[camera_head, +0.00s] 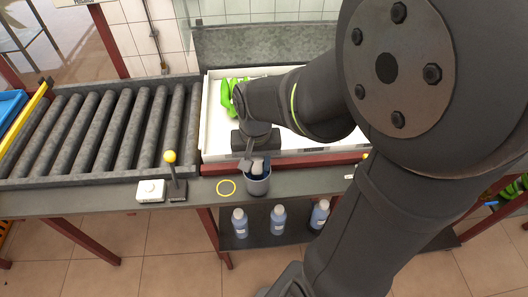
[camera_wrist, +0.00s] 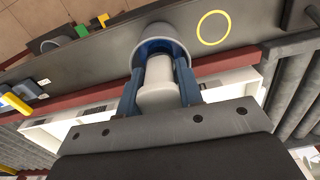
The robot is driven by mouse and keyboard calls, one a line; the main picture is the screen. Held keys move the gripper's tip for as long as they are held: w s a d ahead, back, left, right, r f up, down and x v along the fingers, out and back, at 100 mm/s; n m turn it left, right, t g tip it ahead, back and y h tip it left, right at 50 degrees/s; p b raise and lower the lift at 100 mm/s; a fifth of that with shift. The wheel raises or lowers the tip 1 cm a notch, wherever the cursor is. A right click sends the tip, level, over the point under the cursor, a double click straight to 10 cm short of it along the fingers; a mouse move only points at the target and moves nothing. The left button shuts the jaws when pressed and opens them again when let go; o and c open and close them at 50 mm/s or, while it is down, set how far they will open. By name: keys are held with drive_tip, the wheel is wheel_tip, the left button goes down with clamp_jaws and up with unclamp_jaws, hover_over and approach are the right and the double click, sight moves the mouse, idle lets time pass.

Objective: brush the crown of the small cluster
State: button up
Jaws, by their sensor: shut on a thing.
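My gripper (camera_wrist: 158,84) points down over a grey cup (camera_head: 257,186) on the front ledge. Its two blue fingers are shut on a pale, round handle (camera_wrist: 158,98), which I take to be the brush's. The handle's lower end is inside the cup, whose inner wall looks blue in the wrist view; the bristles are hidden. Green fruit (camera_head: 227,98) lies in the white tray (camera_head: 216,141) behind, partly hidden by my arm. Another bit of green (camera_head: 398,118) shows to the right of my arm. I cannot tell which is the small cluster, and no crown is clear.
A yellow ring (camera_head: 226,187) lies flat left of the cup. A yellow-knobbed lever (camera_head: 170,157) and a white button box (camera_head: 150,191) stand further left. A roller conveyor (camera_head: 100,130) adjoins the tray. Several bottles (camera_head: 278,219) stand on the lower shelf.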

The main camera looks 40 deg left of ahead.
drive_tip(key=shift+r, duration=5.5)
drive_tip(key=shift+w+a, duration=0.1)
drive_tip(key=shift+w, duration=0.2)
drive_tip(key=w+a+r+m, duration=0.1)
drive_tip(key=w+r+m, duration=0.1)
drive_tip(key=w, duration=0.9)
drive_tip(key=w+a+r+m, duration=0.1)
drive_tip(key=w+a+r, duration=0.1)
drive_tip(key=w, duration=0.9)
drive_tip(key=w+d+m, duration=0.2)
drive_tip(key=w+d, duration=0.3)
drive_tip(key=w, duration=0.6)
drive_tip(key=w+d+m, duration=0.1)
drive_tip(key=w+d, duration=0.4)
drive_tip(key=w, duration=0.6)
wheel_tip(320, 180, down, 6)
drive_tip(key=shift+s+f, duration=0.2)
drive_tip(key=shift+f, duration=0.05)
drive_tip(key=shift+d+f, duration=0.1)
drive_tip(key=shift+f, duration=0.5)
